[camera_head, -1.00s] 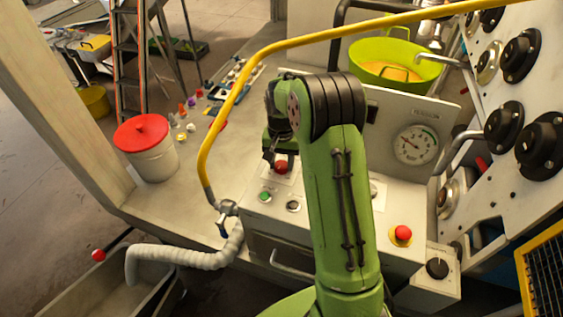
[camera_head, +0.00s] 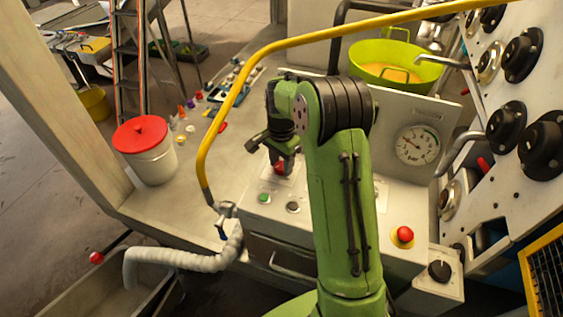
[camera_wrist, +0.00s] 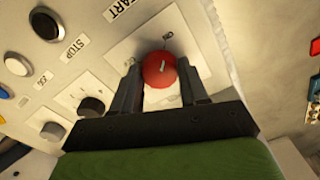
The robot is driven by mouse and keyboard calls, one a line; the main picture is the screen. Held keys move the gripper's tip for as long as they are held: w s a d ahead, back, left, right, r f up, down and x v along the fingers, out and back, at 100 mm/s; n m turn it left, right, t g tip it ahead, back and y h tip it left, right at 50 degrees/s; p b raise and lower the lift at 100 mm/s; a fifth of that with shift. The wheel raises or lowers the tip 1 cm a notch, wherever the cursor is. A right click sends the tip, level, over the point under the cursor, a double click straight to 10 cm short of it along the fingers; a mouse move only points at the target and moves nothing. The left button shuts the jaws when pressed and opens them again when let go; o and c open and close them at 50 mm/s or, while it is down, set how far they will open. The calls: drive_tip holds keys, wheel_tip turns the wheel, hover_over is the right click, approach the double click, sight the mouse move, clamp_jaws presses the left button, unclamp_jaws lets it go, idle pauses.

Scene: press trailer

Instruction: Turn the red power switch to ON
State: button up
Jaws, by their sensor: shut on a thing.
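The red power switch (camera_wrist: 160,69) is a round red knob with a pale mark on its face, on a light square plate (camera_wrist: 205,20) of the control panel. In the wrist view, my gripper (camera_wrist: 160,80) has one dark finger on each side of the knob, shut on it. In the head view, the red switch (camera_head: 279,167) shows just under my gripper (camera_head: 281,160), on the panel top behind the green button.
A green button (camera_head: 264,198) and a dark button (camera_head: 293,207) sit in front of the switch. A red stop button (camera_head: 403,234) is at the panel's right. A yellow rail (camera_head: 240,85) arches close to the left of my arm. A gauge (camera_head: 417,145) stands behind.

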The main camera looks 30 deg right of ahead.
sight(281, 165)
idle(0.4)
drive_tip(key=o, duration=1.1)
drive_tip(key=shift+c, duration=0.2)
wheel_tip(281, 165, up, 16)
drive_tip(key=p, duration=0.1)
drive_tip(key=shift+p, duration=0.35)
drive_tip(key=shift+f, duration=0.1)
drive_tip(key=s+a+r+n+t+b, duration=0.1)
drive_tip(key=s+a+r+n+t, duration=0.2)
drive_tip(key=s, duration=0.5)
drive_tip(key=s+a+r+n, duration=0.3)
drive_tip(key=s+n, duration=0.1)
drive_tip(key=s, duration=0.3)
drive_tip(key=s+a+f+n+t, duration=0.1)
drive_tip(key=s+f+n, duration=0.1)
drive_tip(key=s, duration=0.4)
drive_tip(key=s+a+f+n+t, duration=0.1)
drive_tip(key=s+a+f+n, duration=0.1)
drive_tip(key=s, duration=0.4)
drive_tip(key=f+n, duration=0.1)
drive_tip(key=n, duration=0.1)
drive_tip(key=shift+a+n+t+b, duration=0.2)
drive_tip(key=shift+n+t+b, duration=0.1)
drive_tip(key=shift+b, duration=0.1)
